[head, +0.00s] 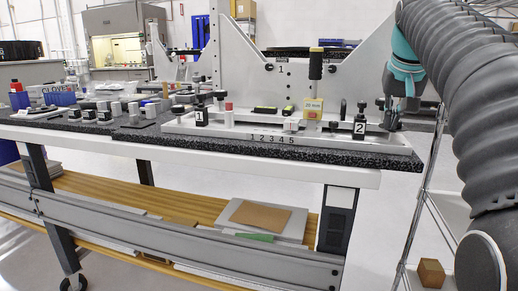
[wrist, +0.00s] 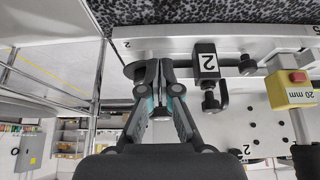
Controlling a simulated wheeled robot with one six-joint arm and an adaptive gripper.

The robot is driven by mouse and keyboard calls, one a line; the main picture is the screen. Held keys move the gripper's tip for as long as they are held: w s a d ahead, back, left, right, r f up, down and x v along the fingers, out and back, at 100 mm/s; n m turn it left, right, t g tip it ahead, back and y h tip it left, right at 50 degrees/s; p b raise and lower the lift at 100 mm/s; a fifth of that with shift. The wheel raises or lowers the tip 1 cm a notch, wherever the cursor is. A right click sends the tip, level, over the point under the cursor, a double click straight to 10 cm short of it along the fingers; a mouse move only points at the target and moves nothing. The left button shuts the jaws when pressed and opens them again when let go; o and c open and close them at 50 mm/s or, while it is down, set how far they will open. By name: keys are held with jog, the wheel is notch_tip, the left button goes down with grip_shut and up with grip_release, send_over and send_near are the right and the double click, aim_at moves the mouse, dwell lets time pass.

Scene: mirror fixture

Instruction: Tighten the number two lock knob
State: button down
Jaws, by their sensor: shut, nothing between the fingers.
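The number two block (head: 359,128) is black with a white 2 label and stands at the right end of the light grey fixture. A black lock knob (head: 361,106) sits on top of it. In the wrist view the block (wrist: 206,64) appears upside down right of centre, with the dark knob (wrist: 212,102) below it. My gripper (head: 393,121) is just right of the block in the head view. In the wrist view my gripper (wrist: 159,82) is left of the block, shut and empty, apart from the knob. The fingers partly hide dark hardware behind them.
A yellow box with a red button (head: 313,108) stands left of the block, near a tall black-handled post (head: 316,66). The number one block (head: 201,117) is farther left. A wire rack (head: 428,165) is right of the table. The tall grey fixture plate (head: 262,75) stands behind.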

jog(key=shift+r, duration=2.9)
